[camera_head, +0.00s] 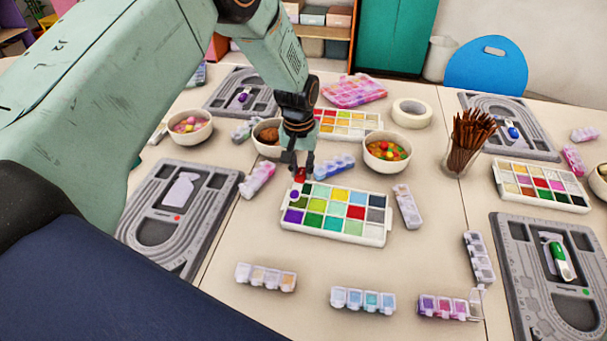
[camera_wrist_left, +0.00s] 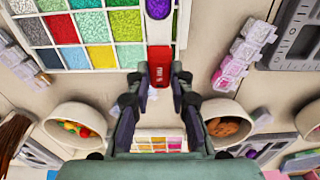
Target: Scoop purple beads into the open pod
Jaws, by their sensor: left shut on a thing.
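My left gripper (camera_head: 300,168) is over the back left corner of the white bead tray (camera_head: 362,238). It is shut on the red handle of a scoop (camera_head: 300,175), which also shows between the fingertips (camera_wrist_left: 158,75) in the wrist view. At the scoop's far end is a round patch of purple (camera_wrist_left: 158,8), seen over the tray's corner. The tray's purple beads (camera_head: 293,216) fill a front left compartment. A strip of pods (camera_head: 445,307) with purple and pink contents lies at the front right; a clear lid (camera_head: 477,297) stands up at its right end. My right gripper is out of view.
Closed pod strips (camera_head: 363,300) lie around the tray. Bowls (camera_head: 387,152), a cup of brown sticks (camera_head: 466,143) and a tape roll (camera_head: 411,113) stand behind. Grey bead boards (camera_head: 140,232) flank the area. The table between the tray and the front pod strips is clear.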

